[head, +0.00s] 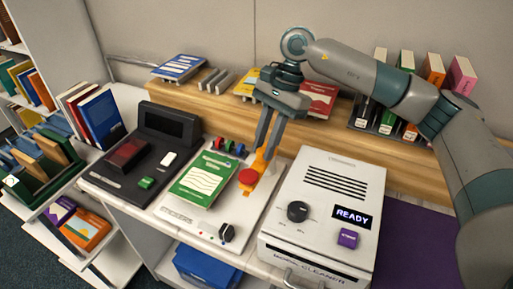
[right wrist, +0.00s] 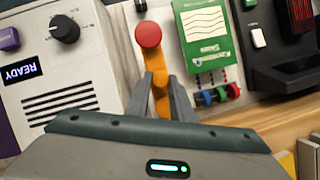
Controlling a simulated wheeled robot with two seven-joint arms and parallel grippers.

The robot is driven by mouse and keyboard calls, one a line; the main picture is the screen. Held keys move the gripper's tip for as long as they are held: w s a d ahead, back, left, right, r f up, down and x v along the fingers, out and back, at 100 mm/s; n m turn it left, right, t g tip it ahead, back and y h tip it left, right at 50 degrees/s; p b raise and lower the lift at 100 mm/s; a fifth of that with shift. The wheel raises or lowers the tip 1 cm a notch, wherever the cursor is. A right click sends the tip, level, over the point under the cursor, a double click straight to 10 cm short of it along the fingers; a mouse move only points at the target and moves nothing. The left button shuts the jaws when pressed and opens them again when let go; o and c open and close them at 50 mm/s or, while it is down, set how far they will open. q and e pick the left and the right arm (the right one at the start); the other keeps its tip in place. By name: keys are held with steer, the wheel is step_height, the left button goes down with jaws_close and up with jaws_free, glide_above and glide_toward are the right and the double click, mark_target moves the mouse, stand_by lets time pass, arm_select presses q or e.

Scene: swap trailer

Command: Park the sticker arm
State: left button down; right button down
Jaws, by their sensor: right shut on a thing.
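The sticker arm (head: 259,166) is an orange lever with a red round knob (head: 248,177), standing on a white station board between a green book and a white machine. My right gripper (head: 267,149) reaches down from above and is shut on the orange arm behind the knob. In the right wrist view, the two fingers (right wrist: 171,100) flank the orange arm, and the red knob (right wrist: 148,34) sticks out beyond them. A green book (head: 204,179) lies on the white board (head: 176,209) left of the knob. My left gripper is not in view.
The white book cleaner (head: 323,205), its display reading READY, stands close on the right. Coloured rolls (head: 229,147) sit behind the green book. A black console (head: 143,151) is at left. Books line the wooden shelf (head: 213,105) behind.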

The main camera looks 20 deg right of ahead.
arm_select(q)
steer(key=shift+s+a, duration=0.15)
arm_select(e)
steer(key=shift+r, duration=0.1)
steer(key=c, duration=1.6)
jaws_free()
steer(key=shift+o, duration=0.2)
